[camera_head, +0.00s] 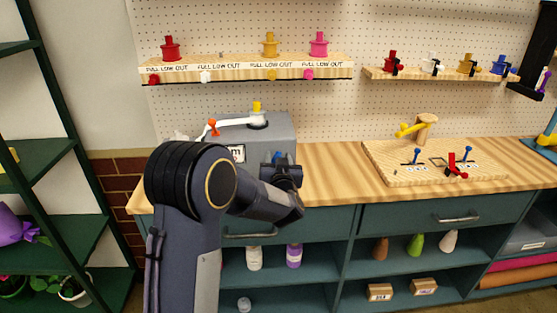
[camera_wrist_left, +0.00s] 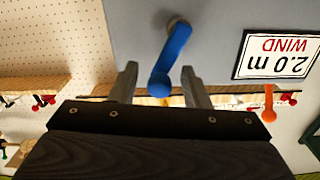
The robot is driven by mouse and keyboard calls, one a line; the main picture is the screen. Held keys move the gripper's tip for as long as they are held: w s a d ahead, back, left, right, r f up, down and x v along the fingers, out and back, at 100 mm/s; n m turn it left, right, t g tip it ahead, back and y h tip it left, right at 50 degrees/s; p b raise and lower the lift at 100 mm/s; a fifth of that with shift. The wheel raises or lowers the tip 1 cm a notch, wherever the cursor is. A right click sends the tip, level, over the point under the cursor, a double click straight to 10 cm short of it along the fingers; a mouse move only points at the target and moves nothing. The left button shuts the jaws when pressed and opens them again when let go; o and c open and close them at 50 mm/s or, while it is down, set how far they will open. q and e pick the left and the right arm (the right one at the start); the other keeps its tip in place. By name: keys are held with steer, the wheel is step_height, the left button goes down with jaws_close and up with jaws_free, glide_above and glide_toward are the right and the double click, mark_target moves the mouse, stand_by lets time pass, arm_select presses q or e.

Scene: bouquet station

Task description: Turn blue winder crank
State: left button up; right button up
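The blue winder crank (camera_wrist_left: 172,60) shows in the left wrist view, on the face of the grey winder box (camera_wrist_left: 130,25). Its arm hangs from a round pivot toward my fingers. My left gripper (camera_wrist_left: 160,76) is open, and the crank's free end shows between its two fingertips with a gap on each side; I cannot tell the depth. In the head view my left gripper (camera_head: 283,172) is in front of the right part of the grey box (camera_head: 275,128), and only a little blue shows behind it. My right gripper is out of view.
A white lever (camera_head: 235,124) with an orange knob (camera_head: 213,127) and a yellow knob (camera_head: 257,107) tops the box. A "2.0 m WIND" label (camera_wrist_left: 278,56) is on its face. A wooden board (camera_head: 385,160) with small levers lies to the right; bare bench (camera_head: 330,180) lies between.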

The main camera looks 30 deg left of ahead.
arm_select(q)
steer(key=b+v, duration=0.1)
steer(key=v, duration=0.6)
steer(key=shift+s+d, duration=0.2)
steer(key=shift+s, duration=0.15)
steer(key=s+d+r+m+g+h, duration=0.1)
steer(key=s+d+h, duration=0.2)
steer(key=s+h, duration=0.3)
steer(key=s+d+m+g+h, duration=0.1)
steer(key=s+d+g+h, duration=0.1)
steer(key=s+d+h, duration=0.35)
steer(key=s+f+g, duration=0.3)
steer(key=s, duration=0.8)
steer(key=s+d+f+m+g+h, duration=0.1)
steer(key=s+f+g, duration=0.2)
steer(key=s, duration=0.8)
steer(key=shift+g+p, duration=0.4)
